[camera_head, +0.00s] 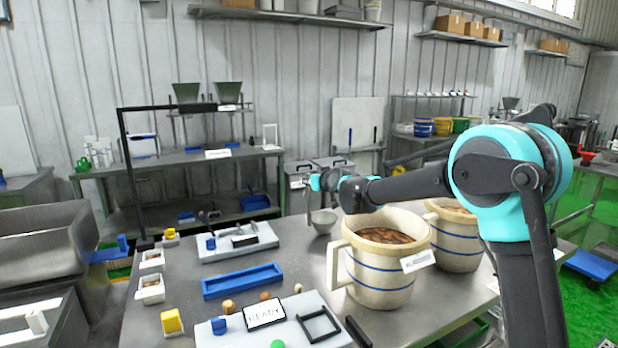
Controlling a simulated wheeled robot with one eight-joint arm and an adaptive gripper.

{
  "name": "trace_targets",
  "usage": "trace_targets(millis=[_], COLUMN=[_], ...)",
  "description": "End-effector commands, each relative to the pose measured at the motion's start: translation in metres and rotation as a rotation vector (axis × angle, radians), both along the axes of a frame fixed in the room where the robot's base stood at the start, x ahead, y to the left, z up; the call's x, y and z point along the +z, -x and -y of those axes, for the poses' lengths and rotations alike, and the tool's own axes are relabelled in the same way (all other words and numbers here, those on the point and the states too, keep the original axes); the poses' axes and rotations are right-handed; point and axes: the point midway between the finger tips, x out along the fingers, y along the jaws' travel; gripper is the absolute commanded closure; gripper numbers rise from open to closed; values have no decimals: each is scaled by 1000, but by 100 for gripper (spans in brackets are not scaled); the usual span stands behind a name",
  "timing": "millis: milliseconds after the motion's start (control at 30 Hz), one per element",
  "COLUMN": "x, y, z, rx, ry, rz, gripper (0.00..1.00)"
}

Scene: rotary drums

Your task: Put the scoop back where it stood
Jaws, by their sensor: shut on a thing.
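A small grey bowl-shaped thing, which looks like the scoop (323,222), is near the far edge of the metal table, left of the pots. My gripper (316,200) is just above it, with my arm reaching in from the right over the pots. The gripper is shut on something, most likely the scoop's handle. The fingers are too small to make out clearly. I cannot tell whether the scoop touches the table or hangs a little above it.
A large cream pot (385,290) with brown contents stands close right of the scoop; a second pot (455,250) is behind my arm. A blue tray (243,284), a grey panel (230,252) and a READY sign (264,314) are left. Bare table lies between.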

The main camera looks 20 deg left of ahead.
Motion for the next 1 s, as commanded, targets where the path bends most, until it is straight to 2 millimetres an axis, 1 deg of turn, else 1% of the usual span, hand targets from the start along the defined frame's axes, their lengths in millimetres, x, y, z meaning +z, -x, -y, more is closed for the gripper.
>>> trace_targets(millis=[133, 600, 967, 1000], x=[-3, -4, -10, -10], y=[0, 0, 0, 0], z=[0, 0, 0, 0], rx=[0, 0, 0, 0], ry=[0, 0, 0, 0], rz=[0, 0, 0, 0], gripper=[100, 100, 100, 83])
